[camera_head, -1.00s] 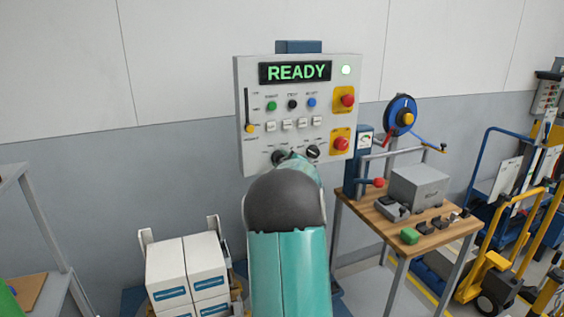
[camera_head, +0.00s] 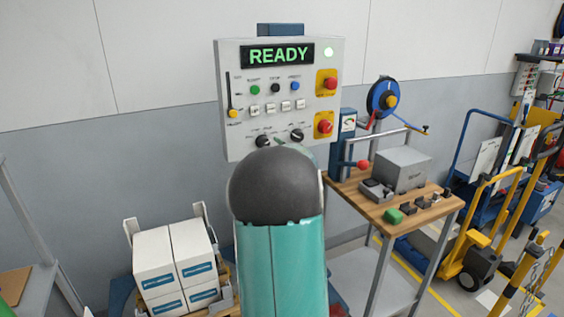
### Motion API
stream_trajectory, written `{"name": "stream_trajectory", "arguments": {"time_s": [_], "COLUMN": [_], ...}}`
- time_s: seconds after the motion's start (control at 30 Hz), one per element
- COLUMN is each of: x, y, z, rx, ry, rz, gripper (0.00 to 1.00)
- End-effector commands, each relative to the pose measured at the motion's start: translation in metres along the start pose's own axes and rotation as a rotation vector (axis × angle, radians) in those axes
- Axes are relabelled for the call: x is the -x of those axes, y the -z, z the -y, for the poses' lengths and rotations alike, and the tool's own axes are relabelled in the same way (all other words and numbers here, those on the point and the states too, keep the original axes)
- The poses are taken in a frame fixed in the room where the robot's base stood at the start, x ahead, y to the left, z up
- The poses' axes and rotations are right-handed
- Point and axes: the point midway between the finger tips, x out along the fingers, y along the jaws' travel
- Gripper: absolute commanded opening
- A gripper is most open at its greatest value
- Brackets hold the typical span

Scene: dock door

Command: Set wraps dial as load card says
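The control panel (camera_head: 232,140) is a pale grey box on the wall with a green READY display (camera_head: 281,55) and a lit lamp. Two black rotary dials sit low on it: a left dial (camera_head: 263,141) and a right dial (camera_head: 297,135). Their labels are too small to read, so I cannot tell which is the wraps dial. I cannot make out a load card. My teal and black arm rises in front of the panel's lower edge. My gripper is hidden behind the arm, so its state and any contact do not show.
White boxes (camera_head: 155,262) stand stacked at lower left. A wooden workbench (camera_head: 436,213) with a grey box (camera_head: 403,168) and small items is right of the arm. Yellow and blue trolleys stand farther right. A grey shelf edges the left side.

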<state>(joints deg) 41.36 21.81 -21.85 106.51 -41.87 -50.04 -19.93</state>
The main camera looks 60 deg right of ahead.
Motion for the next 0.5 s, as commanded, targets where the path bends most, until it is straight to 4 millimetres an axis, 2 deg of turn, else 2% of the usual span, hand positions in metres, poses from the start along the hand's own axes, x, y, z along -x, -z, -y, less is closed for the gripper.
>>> {"name": "stream_trajectory", "arguments": {"time_s": [0.1, 0.23, 0.4, 0.5], "x": [0.028, 0.053, 0.072, 0.076], "y": [0.0, 0.0, 0.001, 0.0], "z": [-0.001, 0.0, 0.0, 0.0], "rx": [-0.001, -0.002, 0.0, 0.0], "ry": [-0.003, -0.002, 0.0, 0.0], "rz": [0.001, 0.0, -0.001, -0.001], "gripper": [0.59, 0.59, 0.59, 0.59]}}
